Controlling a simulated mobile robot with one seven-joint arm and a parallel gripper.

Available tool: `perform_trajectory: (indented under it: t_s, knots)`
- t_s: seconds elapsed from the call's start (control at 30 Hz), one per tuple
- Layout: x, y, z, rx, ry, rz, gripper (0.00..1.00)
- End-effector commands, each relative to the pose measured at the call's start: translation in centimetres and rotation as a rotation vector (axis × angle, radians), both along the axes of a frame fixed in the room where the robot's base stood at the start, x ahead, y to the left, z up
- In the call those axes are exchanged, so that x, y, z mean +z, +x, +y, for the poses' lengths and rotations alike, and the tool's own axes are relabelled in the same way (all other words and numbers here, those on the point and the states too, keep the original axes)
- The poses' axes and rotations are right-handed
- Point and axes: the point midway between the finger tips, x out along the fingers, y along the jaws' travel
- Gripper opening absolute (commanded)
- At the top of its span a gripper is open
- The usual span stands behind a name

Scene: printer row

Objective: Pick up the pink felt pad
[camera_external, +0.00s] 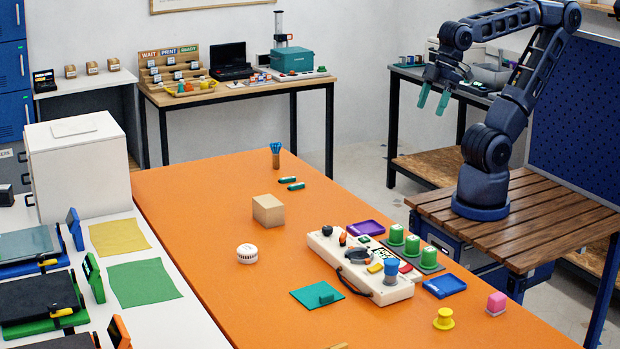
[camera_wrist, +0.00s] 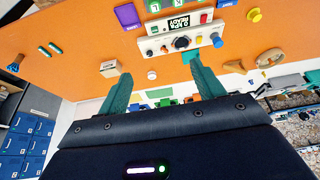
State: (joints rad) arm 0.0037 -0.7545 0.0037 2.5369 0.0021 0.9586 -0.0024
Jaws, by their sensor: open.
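The pink felt pad (camera_external: 496,302) is a small pink block standing near the right edge of the orange table (camera_external: 190,215), at the front right in the external view. My gripper (camera_external: 433,98) has two teal fingers and hangs high in the air at the upper right, far behind the pad and apart from everything. In the wrist view my gripper (camera_wrist: 161,68) has its fingers spread wide with nothing between them.
Left of the pad are a yellow knob-shaped piece (camera_external: 443,319), a blue tray (camera_external: 444,286) and a white control panel (camera_external: 345,268). Green cylinders (camera_external: 428,256) stand behind. A cardboard-brown block (camera_external: 268,210) sits mid-table. The orange table's left side is mostly clear.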

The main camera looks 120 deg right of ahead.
Motion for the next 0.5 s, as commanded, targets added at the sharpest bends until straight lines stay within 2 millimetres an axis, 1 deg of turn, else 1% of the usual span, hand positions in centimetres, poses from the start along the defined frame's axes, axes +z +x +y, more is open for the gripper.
perform_trajectory:
  t_s: [0.27, 0.37, 0.5]
  knots:
    - [0.0, 0.2, 0.2, 0.01, -0.003, 0.005, 0.67]
    - [0.0, 1.1, 0.7, 0.042, -0.013, 0.023, 0.67]
    - [-0.1, 3.3, 2.3, 0.126, -0.043, 0.07, 0.67]
